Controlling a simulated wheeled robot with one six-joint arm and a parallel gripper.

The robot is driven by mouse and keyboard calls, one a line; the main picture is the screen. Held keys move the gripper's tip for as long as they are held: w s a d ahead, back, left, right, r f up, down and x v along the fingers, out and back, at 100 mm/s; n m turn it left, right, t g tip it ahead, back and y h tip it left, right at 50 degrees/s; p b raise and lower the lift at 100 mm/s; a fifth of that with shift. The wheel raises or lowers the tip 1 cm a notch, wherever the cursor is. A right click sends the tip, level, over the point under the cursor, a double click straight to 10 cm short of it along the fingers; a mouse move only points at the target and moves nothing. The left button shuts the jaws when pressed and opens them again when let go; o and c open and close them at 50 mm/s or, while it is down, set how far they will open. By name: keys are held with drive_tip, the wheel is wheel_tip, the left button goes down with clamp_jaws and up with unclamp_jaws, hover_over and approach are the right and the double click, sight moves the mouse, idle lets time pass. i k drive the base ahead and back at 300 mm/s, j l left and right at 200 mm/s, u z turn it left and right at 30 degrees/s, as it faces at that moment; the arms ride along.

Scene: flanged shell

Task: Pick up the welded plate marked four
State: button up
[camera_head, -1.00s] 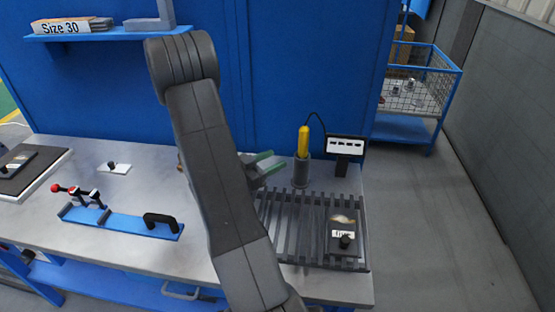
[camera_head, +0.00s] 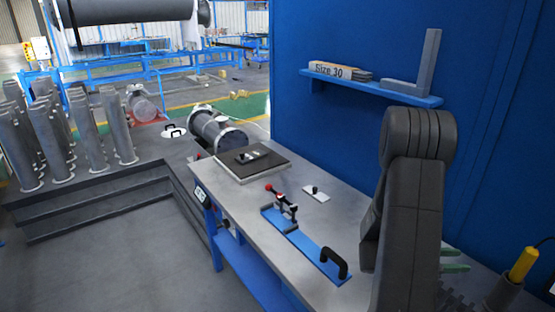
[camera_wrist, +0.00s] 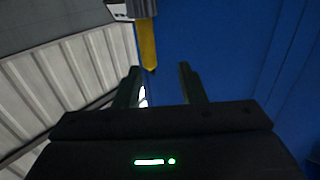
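A dark plate with a pale label and a small knob (camera_head: 249,157) lies on a black-topped slab (camera_head: 265,172) at the far left end of the bench in the head view. Its mark is too small to read, so I cannot tell whether it is the plate marked four. My gripper (camera_head: 455,260) is partly hidden behind my arm at the lower right, with its green fingers showing. In the wrist view my gripper (camera_wrist: 160,66) is open, with nothing held between its fingers. A yellow-handled tool (camera_wrist: 147,45) shows beyond them.
On the bench (camera_head: 240,195) are a blue clamp bar with a black handle (camera_head: 305,245) and a small white plate with a knob (camera_head: 316,194). A blue wall shelf (camera_head: 375,85) hangs above. Open floor (camera_head: 120,250) lies left of the bench.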

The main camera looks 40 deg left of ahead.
sight(244, 158)
drive_tip(key=u, duration=1.65)
drive_tip(key=l, duration=0.05)
